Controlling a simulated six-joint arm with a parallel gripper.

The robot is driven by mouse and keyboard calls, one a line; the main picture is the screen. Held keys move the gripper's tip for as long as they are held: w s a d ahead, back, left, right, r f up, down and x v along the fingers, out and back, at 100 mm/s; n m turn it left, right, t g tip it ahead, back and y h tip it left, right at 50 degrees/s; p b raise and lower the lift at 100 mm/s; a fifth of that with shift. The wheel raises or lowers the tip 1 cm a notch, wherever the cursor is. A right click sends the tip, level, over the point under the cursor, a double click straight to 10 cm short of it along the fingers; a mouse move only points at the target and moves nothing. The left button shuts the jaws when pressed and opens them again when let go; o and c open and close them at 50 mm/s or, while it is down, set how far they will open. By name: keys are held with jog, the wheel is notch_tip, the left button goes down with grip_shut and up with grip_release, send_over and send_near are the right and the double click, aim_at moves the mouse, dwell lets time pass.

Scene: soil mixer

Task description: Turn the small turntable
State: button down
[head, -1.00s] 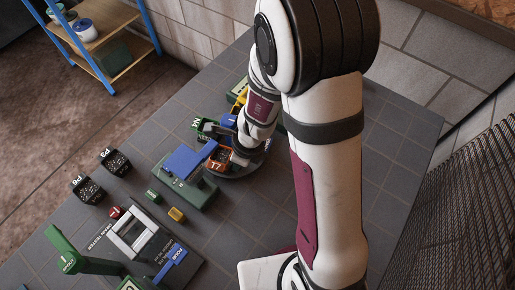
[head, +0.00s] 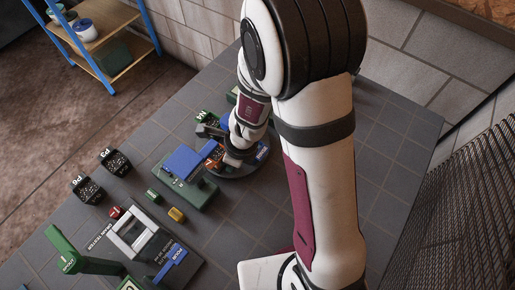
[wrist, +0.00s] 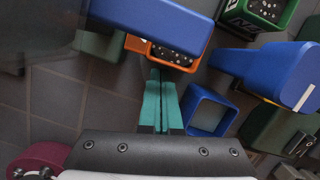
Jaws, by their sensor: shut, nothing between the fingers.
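The small turntable (head: 236,172) is a dark round disc on the tiled bench in the head view, partly covered by my wrist. An orange bin (head: 212,156) shows at its left side, and a bit of blue shows at its right. In the wrist view my gripper (wrist: 161,72) has its two teal fingers together, with nothing between them. The fingertips lie just below the orange bin (wrist: 172,60) in the picture and left of an open blue bin (wrist: 208,112). I cannot tell whether they touch either bin. My arm hides the fingertips in the head view.
A green stand with a blue top (head: 182,160) stands just left of the turntable. The blue arm-like part (wrist: 268,72) and a green bin (wrist: 262,14) are close in the wrist view. Dark cubes (head: 115,161), a yellow block (head: 177,214) and a grey machine (head: 142,238) stand further left.

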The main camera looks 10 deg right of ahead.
jog(key=s+d, duration=0.2)
jog(key=d, duration=0.1)
jog(key=shift+s+r, duration=0.3)
jog(key=shift+s, duration=0.1)
jog(key=s+v, duration=0.1)
jog(key=v, duration=0.8)
jog(key=s+d+r+n+g, duration=0.1)
jog(key=s+r+n, duration=0.8)
jog(key=n, duration=0.9)
jog(key=s+d, duration=0.1)
jog(key=s, duration=0.2)
jog(key=shift+d+g+h, duration=0.3)
jog(key=c, duration=1.5)
grip_release()
jog(key=shift+c, duration=0.2)
